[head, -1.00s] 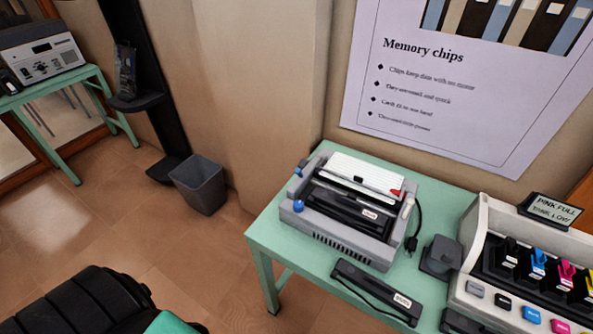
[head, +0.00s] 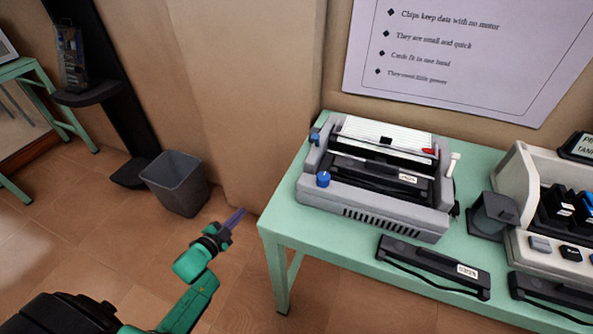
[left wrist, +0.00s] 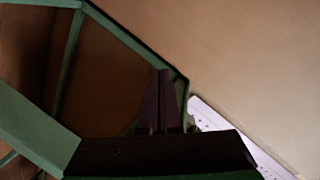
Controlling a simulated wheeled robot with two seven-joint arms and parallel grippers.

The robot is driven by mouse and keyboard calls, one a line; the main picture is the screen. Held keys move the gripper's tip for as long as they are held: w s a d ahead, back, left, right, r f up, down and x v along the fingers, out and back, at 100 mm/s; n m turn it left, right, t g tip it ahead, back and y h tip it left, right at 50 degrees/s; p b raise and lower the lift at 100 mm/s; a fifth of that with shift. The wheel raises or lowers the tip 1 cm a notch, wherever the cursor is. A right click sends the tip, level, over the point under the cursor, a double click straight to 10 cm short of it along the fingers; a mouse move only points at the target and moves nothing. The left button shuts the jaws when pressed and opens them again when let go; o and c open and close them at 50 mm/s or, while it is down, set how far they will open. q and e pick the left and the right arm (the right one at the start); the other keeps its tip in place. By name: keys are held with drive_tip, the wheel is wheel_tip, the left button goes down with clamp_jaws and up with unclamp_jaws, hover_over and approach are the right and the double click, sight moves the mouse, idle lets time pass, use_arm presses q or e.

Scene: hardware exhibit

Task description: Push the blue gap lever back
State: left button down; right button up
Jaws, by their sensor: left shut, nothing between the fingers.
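A grey printer (head: 375,222) with white paper stands on the green table. A small blue piece (head: 315,137), seemingly the gap lever, shows at its back left corner. A round blue knob (head: 323,179) is at its front left. My left gripper (head: 236,217) is shut and empty, left of the table and apart from the printer, its purplish fingers pointing up and right. In the left wrist view its fingers (left wrist: 160,98) show close together, with no printer in sight. My right gripper is not in view.
The green table (head: 345,245) has its left edge near my left gripper. A black ribbon cartridge (head: 433,268) lies in front of the printer. A machine with ink tanks (head: 533,205) stands at right. A grey bin (head: 176,183) is on the floor.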

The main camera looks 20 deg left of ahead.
use_arm(q)
drive_tip(key=s+d+r+m+g+h+b, duration=0.1)
drive_tip(key=d+r+m+h+b, duration=0.4)
drive_tip(key=r+m, duration=0.5)
drive_tip(key=s+d+r+m+h+b, duration=0.2)
drive_tip(key=d+r+m+h+b, duration=0.3)
drive_tip(key=r+m+h, duration=0.5)
drive_tip(key=shift+d+r+m+g+h, duration=0.3)
drive_tip(key=shift+d+r+m+g, duration=0.15)
drive_tip(key=shift+r+m, duration=0.4)
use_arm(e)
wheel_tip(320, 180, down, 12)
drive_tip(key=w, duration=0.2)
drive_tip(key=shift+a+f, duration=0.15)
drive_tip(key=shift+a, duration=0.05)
use_arm(q)
drive_tip(key=shift+w+f, duration=0.1)
drive_tip(key=shift+f, duration=0.05)
drive_tip(key=p, duration=0.3)
approach(317, 140)
drive_tip(key=f+x, duration=0.1)
drive_tip(key=x, duration=0.5)
drive_tip(key=shift+d+r, duration=0.15)
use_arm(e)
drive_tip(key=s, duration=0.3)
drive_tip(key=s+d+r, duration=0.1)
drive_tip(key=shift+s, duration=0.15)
